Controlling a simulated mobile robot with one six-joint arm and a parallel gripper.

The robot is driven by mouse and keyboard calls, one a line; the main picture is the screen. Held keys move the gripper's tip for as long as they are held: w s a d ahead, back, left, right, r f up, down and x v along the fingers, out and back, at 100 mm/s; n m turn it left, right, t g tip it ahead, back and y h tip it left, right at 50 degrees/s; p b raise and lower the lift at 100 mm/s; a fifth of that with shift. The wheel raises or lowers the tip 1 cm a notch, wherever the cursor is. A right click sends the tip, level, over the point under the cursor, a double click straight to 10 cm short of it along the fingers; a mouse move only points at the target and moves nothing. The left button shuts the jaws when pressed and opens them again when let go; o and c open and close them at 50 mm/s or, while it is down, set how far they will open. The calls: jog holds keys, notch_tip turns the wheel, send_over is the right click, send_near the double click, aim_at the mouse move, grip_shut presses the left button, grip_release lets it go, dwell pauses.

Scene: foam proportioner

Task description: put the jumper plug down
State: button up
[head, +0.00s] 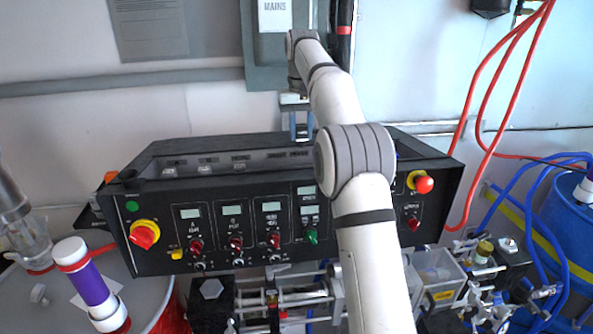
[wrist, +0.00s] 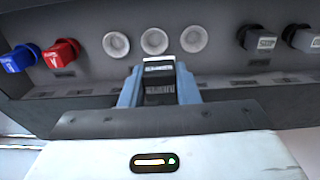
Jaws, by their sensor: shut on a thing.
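My gripper (wrist: 160,86) has two blue fingers, shut on a black jumper plug (wrist: 159,92) with a pale label on its end. In the wrist view the plug points at a grey panel face, just below the middle of three round pale sockets (wrist: 154,41). I cannot tell whether it touches anything. In the head view my gripper (head: 301,125) is over the rear recess of the black control console (head: 160,240); the plug is not clear there.
A grey mains box (head: 268,50) is on the wall behind. Red hoses (head: 478,90) hang at right.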

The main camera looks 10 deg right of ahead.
jog(key=shift+d, duration=0.35)
jog(key=shift+w+d+f, duration=0.1)
jog(key=shift+f, duration=2.4)
jog(key=shift+w+d+f, duration=0.1)
jog(key=shift+f, duration=2.35)
jog(key=o, duration=1)
jog(key=shift+f, duration=0.1)
jog(key=shift+c, duration=0.2)
notch_tip(320, 180, up, 12)
jog(key=shift+s+r, duration=0.15)
jog(key=shift+r, duration=0.1)
